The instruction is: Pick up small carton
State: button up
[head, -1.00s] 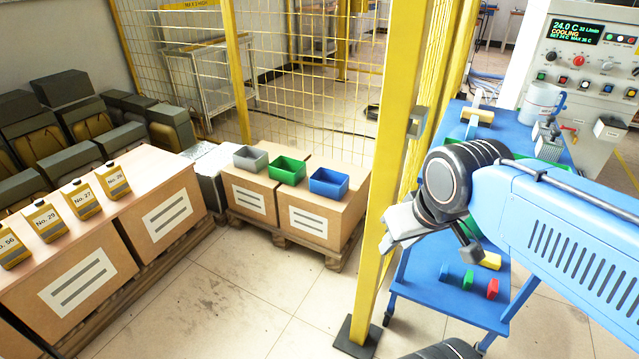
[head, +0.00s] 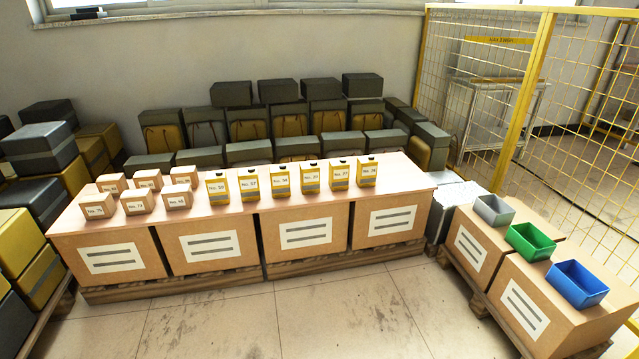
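Several small brown cartons with white number labels stand in two rows on the left part of a long wood-coloured top (head: 400,176). The front row has a left carton (head: 98,206), a middle carton (head: 137,201) and a right carton (head: 177,195). The back row has a left carton (head: 112,184), a middle carton (head: 149,180) and a right carton (head: 184,175), partly hidden by the front ones. My gripper and arm are not in view.
Several yellow labelled canisters (head: 280,181) stand right of the cartons. Grey (head: 493,210), green (head: 530,242) and blue (head: 577,284) bins sit on boxes at right. Dark-topped cases (head: 231,94) line the wall. A yellow mesh fence (head: 535,80) closes the right. Floor (head: 330,318) is clear in front.

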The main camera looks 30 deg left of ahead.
aim_at(137, 202)
jog(key=u, duration=2.3)
jog(key=i+l+u, duration=0.15)
jog(key=i+l, duration=0.3)
jog(key=i, duration=0.15)
jog(key=i+l+u, duration=0.2)
jog(key=i+l, duration=0.35)
jog(key=i+l+u, duration=0.15)
jog(key=i+l, duration=0.45)
jog(key=i+l+u, duration=0.2)
jog(key=i+l, duration=0.3)
jog(key=l, duration=0.2)
